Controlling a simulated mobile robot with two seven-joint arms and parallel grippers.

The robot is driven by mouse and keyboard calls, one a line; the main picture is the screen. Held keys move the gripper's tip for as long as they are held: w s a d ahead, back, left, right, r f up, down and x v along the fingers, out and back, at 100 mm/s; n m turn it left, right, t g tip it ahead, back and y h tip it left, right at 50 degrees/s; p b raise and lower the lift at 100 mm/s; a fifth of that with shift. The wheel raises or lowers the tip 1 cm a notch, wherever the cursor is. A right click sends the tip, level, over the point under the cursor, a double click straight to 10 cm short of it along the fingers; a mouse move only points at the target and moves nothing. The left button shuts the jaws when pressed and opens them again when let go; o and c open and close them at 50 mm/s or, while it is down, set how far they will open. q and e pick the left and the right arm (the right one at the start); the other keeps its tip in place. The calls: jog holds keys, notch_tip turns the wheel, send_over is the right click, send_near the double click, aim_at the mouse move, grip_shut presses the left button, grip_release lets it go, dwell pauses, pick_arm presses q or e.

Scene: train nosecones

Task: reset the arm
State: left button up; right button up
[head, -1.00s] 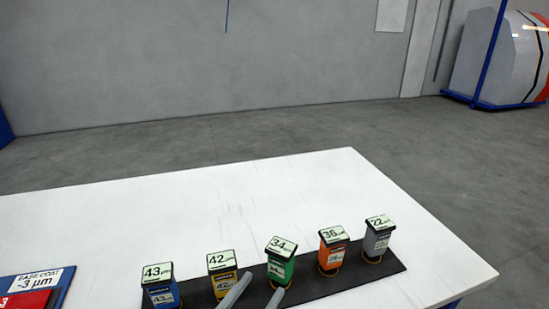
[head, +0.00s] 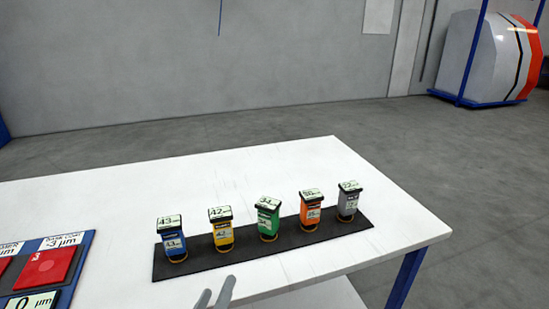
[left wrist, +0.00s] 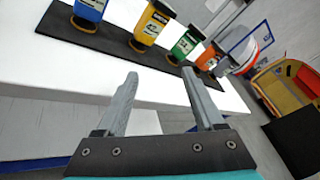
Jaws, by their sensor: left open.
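My left gripper (head: 216,296) shows at the bottom of the head view, with only its grey fingertips in sight in front of the black mat. In the left wrist view the left gripper (left wrist: 160,95) is open, with nothing between its two fingers. It is apart from the gauges on the mat. My right gripper is in neither view.
On the white table (head: 110,200), a black mat (head: 205,259) holds a row of blue (head: 174,245), yellow (head: 222,234), green (head: 268,223), orange (head: 311,214) and grey (head: 348,205) gauges. A blue board with red plates (head: 75,262) lies left.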

pick_arm(q)
jog(key=s+a+f+n+g+y, duration=0.3)
jog(key=a+f+n, duration=0.15)
jog(key=n, duration=0.65)
jog(key=s+f+n+g+h, duration=0.1)
jog(key=s+f+n+g, duration=0.2)
jog(key=s+n+g, duration=0.35)
jog(key=s+f+n+g, duration=0.2)
jog(key=s+n+g, duration=0.1)
jog(key=s+n, duration=0.65)
notch_tip(320, 180, down, 21)
jog(key=s+a+f+g, duration=0.2)
jog(key=s+a+f, duration=0.1)
jog(key=s+f, duration=1.2)
jog(key=shift+s+a, duration=0.15)
jog(key=shift+s, duration=0.15)
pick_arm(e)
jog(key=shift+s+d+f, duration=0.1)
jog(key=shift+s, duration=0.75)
